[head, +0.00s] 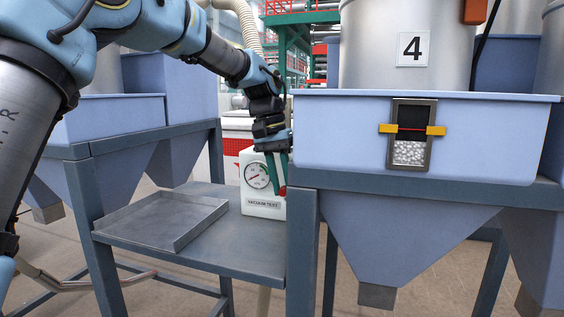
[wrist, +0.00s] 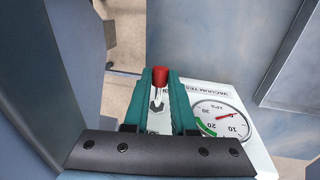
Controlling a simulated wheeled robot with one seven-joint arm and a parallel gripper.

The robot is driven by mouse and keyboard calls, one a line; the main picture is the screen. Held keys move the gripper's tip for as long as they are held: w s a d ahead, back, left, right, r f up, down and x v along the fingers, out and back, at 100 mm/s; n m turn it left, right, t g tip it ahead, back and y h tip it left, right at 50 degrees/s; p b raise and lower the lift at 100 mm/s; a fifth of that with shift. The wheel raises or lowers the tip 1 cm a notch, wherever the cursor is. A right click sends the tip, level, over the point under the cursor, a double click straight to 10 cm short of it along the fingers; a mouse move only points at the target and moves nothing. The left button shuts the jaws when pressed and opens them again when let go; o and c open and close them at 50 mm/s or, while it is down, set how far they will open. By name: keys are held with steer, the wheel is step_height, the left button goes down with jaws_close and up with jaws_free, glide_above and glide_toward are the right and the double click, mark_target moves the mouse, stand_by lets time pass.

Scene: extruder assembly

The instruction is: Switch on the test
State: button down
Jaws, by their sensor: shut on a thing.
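The white vacuum test box (head: 249,210) stands at the right end of the low grey table, against the hopper frame. Its round gauge (head: 257,175) faces the head camera and also shows in the wrist view (wrist: 221,119), with a red needle on a scale with a green band. A red-tipped switch lever (wrist: 159,77) on a metal stem shows between the green fingers of my gripper (wrist: 160,84). In the head view my gripper (head: 279,185) reaches down at the box's right side, shut on this lever. The lever's base is partly hidden by the fingers.
An empty grey tray (head: 160,220) lies on the table (head: 235,250) left of the box. The blue hopper marked 4 (head: 340,135), with a sight window (head: 410,153) showing white pellets, stands close on the right. Other blue hoppers (head: 105,120) stand behind the table.

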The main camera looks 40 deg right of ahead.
steer(key=shift+w+d+r+g+y+p, duration=0.15)
steer(key=shift+r+g+y+p, duration=0.4)
steer(key=shift+p, duration=1.6)
steer(key=shift+f, duration=0.25)
steer(key=c, duration=0.7)
jaws_free()
steer(key=shift+c, duration=0.2)
